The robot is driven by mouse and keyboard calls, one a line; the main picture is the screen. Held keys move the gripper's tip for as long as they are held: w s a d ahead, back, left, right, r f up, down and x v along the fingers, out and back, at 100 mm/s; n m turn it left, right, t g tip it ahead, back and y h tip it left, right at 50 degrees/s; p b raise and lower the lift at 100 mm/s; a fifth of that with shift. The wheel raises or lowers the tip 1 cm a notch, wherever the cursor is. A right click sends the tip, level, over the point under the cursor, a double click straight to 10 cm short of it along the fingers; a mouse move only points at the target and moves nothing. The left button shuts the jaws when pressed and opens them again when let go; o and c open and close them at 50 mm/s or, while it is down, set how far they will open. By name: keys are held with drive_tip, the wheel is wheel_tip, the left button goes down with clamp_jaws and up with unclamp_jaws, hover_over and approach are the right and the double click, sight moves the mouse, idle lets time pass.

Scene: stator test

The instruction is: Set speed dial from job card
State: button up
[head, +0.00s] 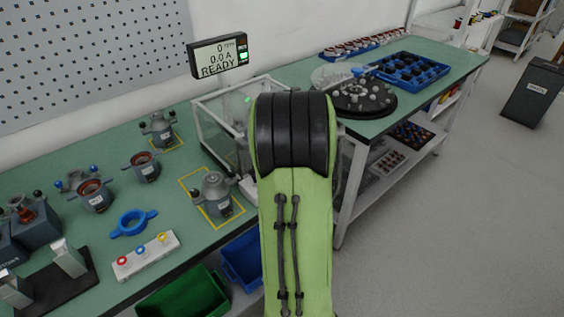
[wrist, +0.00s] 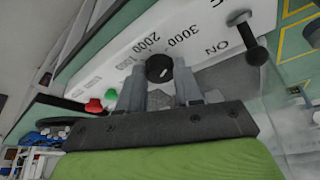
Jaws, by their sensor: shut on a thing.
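The speed dial (wrist: 158,68) is a round black knob on a white panel (wrist: 110,62) in the wrist view. The panel carries the printed numbers 1000, 2000 and 3000, upside down in this view, and ON near a black switch lever (wrist: 245,20). My gripper (wrist: 160,88) has its two grey fingers on either side of the dial, shut on it. A white mark shows on the dial face. Red and green buttons (wrist: 93,105) sit to the left. In the head view my green arm hides the gripper and the dial. No job card can be made out.
A display (head: 221,57) reads 0 rpm, 0.0 A, READY. A clear-walled box (head: 215,110) stands just left of my arm. Several stators and a blue ring (head: 132,222) lie on the green bench (head: 105,190). A black turntable (head: 375,106) and blue tray (head: 412,70) are to the right.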

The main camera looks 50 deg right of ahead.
drive_tip(key=o, duration=1)
drive_tip(key=shift+o, duration=0.2)
drive_tip(key=p+v, duration=0.5)
drive_tip(key=v, duration=1)
drive_tip(key=shift+a+r, duration=0.15)
drive_tip(key=shift+r, duration=0.2)
drive_tip(key=shift+s, duration=0.15)
